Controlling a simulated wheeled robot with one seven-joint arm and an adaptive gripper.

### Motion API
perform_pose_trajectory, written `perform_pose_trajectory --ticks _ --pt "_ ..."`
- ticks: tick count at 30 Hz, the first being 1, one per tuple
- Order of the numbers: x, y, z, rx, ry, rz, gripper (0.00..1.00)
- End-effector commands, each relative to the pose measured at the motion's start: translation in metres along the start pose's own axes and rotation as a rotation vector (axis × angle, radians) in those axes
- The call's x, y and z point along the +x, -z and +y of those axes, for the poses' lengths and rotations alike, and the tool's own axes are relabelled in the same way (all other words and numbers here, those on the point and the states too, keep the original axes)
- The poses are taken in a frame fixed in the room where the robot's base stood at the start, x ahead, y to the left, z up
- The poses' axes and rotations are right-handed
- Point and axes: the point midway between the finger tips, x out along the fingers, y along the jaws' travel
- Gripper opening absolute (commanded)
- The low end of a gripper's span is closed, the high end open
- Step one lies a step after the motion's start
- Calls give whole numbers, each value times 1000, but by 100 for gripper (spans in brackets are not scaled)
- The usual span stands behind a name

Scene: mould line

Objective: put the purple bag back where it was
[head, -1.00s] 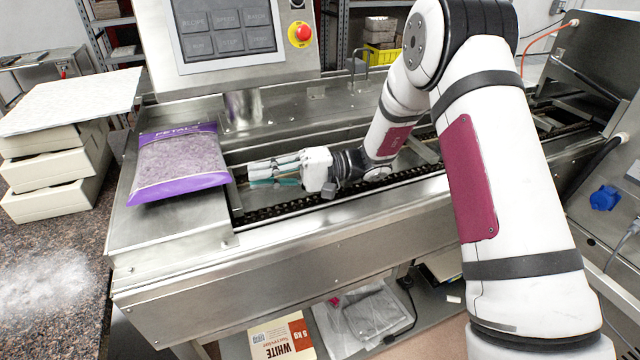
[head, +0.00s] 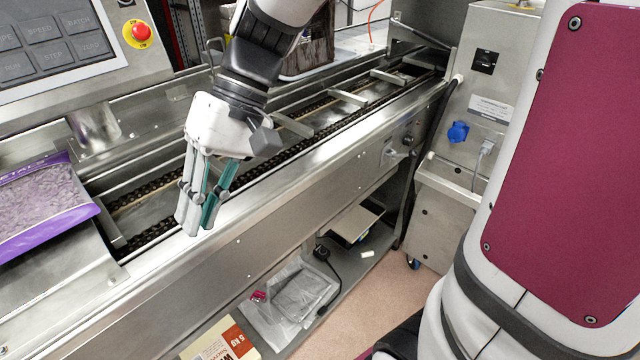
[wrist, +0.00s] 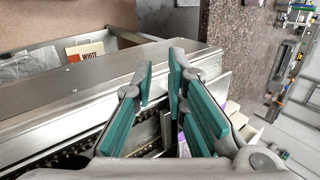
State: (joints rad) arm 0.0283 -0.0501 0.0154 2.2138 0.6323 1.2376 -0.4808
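The purple bag (head: 42,212), clear-fronted with pale purple contents, lies on the flat metal end plate of the line at the left of the head view, its left part cut off by the frame. My gripper (head: 205,225) points down over the front rail, to the right of the bag and apart from it. Its green-padded fingers stand apart with nothing between them; the wrist view shows the gap between the fingertips (wrist: 160,72). In the wrist view the bag is mostly hidden behind the fingers, and I cannot clearly make it out.
The chain conveyor (head: 340,98) runs back to the right, with crossbars. A control panel with a red stop button (head: 139,32) stands at the upper left. On the lower shelf lie a white-and-orange box (head: 225,343) and clear plastic bags (head: 295,298). A steel cabinet (head: 480,90) stands right.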

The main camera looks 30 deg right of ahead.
Motion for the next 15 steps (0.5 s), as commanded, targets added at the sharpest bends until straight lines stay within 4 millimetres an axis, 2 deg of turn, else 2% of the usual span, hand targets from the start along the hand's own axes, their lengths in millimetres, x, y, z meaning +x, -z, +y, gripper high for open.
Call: perform_pose_trajectory --ticks 1,6,12,15 --pt "-8 -14 4 -3 -66 35 13" --pt "-31 -52 29 13 -286 164 13" --pt "-59 -87 58 26 -502 352 13" --pt "-70 -98 68 29 -576 434 13"
